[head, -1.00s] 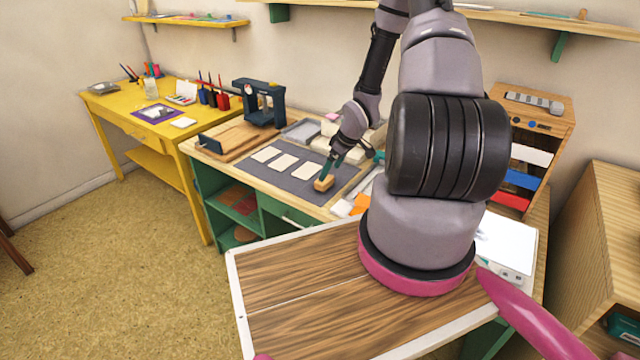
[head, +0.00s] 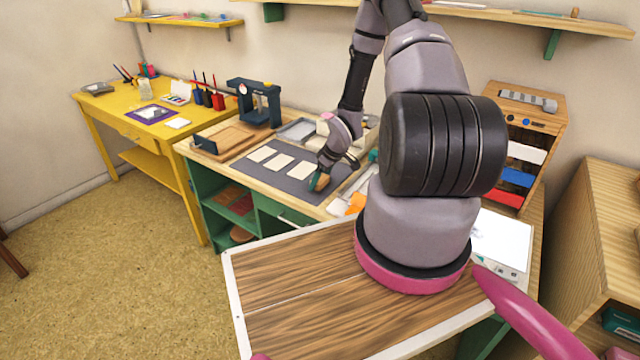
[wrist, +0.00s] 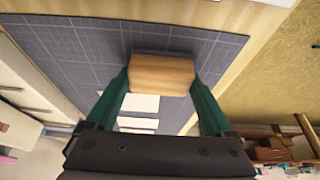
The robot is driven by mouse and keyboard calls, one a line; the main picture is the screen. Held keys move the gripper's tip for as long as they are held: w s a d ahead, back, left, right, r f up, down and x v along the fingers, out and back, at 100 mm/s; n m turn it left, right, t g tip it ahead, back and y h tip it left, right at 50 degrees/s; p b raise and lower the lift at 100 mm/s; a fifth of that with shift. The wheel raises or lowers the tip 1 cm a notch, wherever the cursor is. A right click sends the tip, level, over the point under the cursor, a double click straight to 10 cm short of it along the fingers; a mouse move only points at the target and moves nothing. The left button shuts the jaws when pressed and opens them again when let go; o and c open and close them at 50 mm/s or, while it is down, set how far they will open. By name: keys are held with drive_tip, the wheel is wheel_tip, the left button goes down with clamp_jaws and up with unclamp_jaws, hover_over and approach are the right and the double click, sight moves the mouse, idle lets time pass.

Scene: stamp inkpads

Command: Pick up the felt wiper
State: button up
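The felt wiper is a small wooden block (wrist: 162,75) with a dark strip along its far edge in the wrist view. In the head view the felt wiper (head: 321,181) is at the right front part of the dark mat. My gripper (wrist: 160,82) has its two green fingers on either side of the block, with no clear gap at either side. In the head view my gripper (head: 318,179) points down at the mat, and its fingers partly hide the block. Whether the block is clear of the mat cannot be told.
Several white cards (head: 280,163) lie on the dark mat (head: 295,188), left of my gripper. A grey tray (head: 298,130) and a dark blue press (head: 254,98) stand behind. An orange item (head: 356,202) lies to the right of the mat, near the bench's front edge.

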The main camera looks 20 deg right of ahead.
drive_tip(key=shift+r, duration=0.1)
wheel_tip(320, 180, up, 10)
drive_tip(key=shift+f, duration=0.1)
idle(0.4)
